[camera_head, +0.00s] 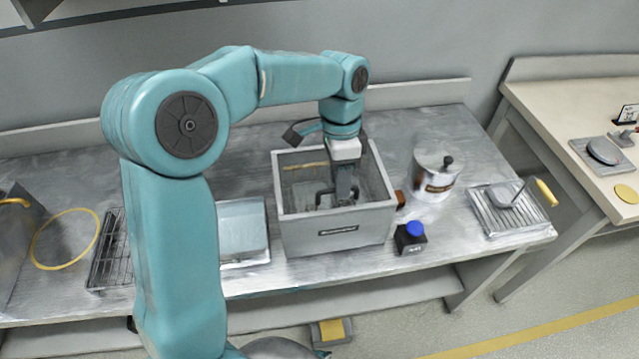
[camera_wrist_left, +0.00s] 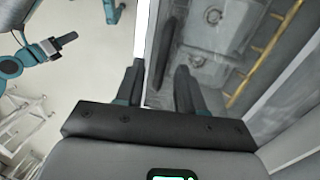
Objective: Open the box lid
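The grey box (camera_head: 336,232) stands upright on the metal bench, with its inside visible from above. A dark U-shaped handle (camera_head: 325,196) shows within its rim; I cannot tell whether it is on a clear lid. My left gripper (camera_head: 342,198) points down inside the box outline, close to the handle. In the left wrist view its fingers (camera_wrist_left: 158,85) are apart, with a dark bar (camera_wrist_left: 167,48) just beyond them and not visibly clamped. A teal arm end with a dark tip (camera_wrist_left: 62,42), probably my right gripper, shows at upper left, too small to read.
Right of the box are a metal pot (camera_head: 434,178), a small blue-topped container (camera_head: 410,238) and a ribbed tray (camera_head: 490,215). Left are a pale tray (camera_head: 243,232), a wire rack (camera_head: 108,255) and a yellow ring (camera_head: 66,266). A wall stands behind the bench.

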